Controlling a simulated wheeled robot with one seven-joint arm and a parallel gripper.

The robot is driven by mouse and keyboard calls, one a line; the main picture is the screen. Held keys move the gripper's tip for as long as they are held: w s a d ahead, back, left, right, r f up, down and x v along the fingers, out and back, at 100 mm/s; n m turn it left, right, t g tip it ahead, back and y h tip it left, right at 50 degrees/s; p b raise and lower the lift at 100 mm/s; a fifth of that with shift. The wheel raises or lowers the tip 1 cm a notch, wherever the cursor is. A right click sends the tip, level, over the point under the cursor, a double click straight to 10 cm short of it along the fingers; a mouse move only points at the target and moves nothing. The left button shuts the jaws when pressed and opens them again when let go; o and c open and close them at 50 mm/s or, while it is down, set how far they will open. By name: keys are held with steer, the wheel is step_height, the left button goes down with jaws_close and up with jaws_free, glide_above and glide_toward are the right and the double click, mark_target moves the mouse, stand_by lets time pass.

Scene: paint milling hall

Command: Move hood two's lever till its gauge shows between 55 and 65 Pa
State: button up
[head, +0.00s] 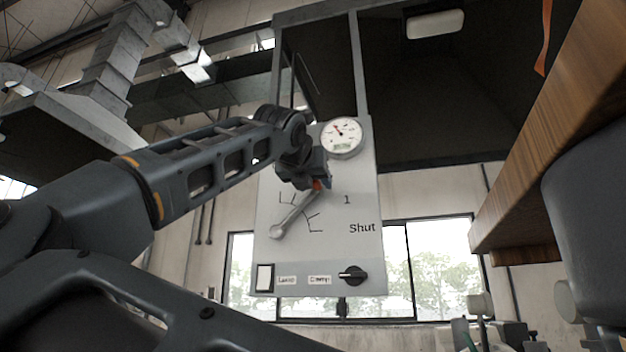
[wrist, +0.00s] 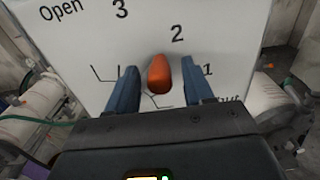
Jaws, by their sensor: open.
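A pale control panel (head: 362,200) hangs below a dark hood, with a round white gauge (head: 341,138) at its top. The gauge needle points to the upper left; its figures are too small to read. A grey lever (head: 294,213) slants up and right from its pivot. Its orange-red knob (wrist: 159,74) shows in the wrist view near the mark 2. My gripper (wrist: 163,88) is open, with one finger on each side of the knob and visible gaps to both. In the head view my gripper (head: 316,181) is at the lever's upper end and partly hides the panel.
The panel bears the marks Open, 3, 2, 1 and Shut. Below the lever are a black rotary knob (head: 352,275) and a white switch (head: 264,277). A wooden shelf edge (head: 540,140) juts in at the right. Windows are behind.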

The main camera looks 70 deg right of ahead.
steer(key=shift+c, duration=0.2)
jaws_close()
stand_by(0.3)
steer(key=shift+b, duration=0.35)
